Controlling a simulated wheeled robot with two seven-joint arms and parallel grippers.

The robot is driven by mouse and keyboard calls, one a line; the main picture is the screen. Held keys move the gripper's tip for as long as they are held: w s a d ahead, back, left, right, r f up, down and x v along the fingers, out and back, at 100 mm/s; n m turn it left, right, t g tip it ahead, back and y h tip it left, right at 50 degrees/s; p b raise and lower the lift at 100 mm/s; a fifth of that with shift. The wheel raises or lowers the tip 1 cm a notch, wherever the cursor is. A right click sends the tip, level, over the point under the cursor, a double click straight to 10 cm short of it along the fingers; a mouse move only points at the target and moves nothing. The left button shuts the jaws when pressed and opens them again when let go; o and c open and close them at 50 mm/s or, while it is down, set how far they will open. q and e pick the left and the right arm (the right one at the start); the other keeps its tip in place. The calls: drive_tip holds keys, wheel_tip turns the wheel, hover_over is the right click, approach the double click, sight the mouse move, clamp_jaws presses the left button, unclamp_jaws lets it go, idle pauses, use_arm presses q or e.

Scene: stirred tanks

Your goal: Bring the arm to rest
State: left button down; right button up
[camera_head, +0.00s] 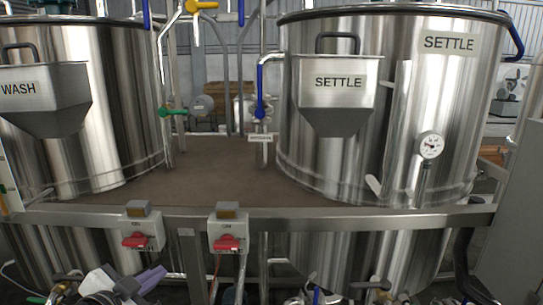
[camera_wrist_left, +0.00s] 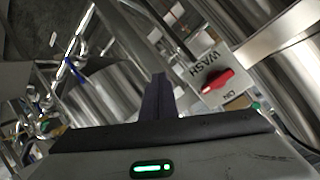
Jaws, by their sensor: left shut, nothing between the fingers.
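My left gripper (camera_head: 152,278) is low at the bottom left of the head view, below the left switch box (camera_head: 143,228) and apart from it. Its dark fingers (camera_wrist_left: 158,96) are together and empty in the wrist view. In that view a box labelled WASH with a red knob (camera_wrist_left: 217,80) is to the right of the fingers, with a visible gap. My right gripper is not in view.
A steel WASH tank (camera_head: 120,90) stands left and a SETTLE tank (camera_head: 440,100) right, each with a hopper in front. A second switch box (camera_head: 228,232) hangs on the front rail (camera_head: 330,218). Pipes and valves crowd the lower edge. The brown deck (camera_head: 215,170) between the tanks is clear.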

use_arm(q)
drive_tip(key=s+a+f+n+g, duration=0.1)
drive_tip(key=s+f, duration=0.5)
drive_tip(key=f, duration=0.3)
drive_tip(key=s+a+f+g, duration=0.1)
drive_tip(key=s+f+g, duration=0.1)
drive_tip(key=s+f, duration=0.55)
drive_tip(key=s+a+f+n+g, duration=0.1)
drive_tip(key=s+a+f+g, duration=0.1)
drive_tip(key=s+f, duration=1.25)
drive_tip(key=s+d+r+n, duration=0.1)
drive_tip(key=d+n, duration=0.3)
drive_tip(key=d, duration=0.8)
drive_tip(key=shift+d+r+n, duration=0.15)
drive_tip(key=shift+r+n, duration=0.15)
drive_tip(key=shift+r, duration=0.15)
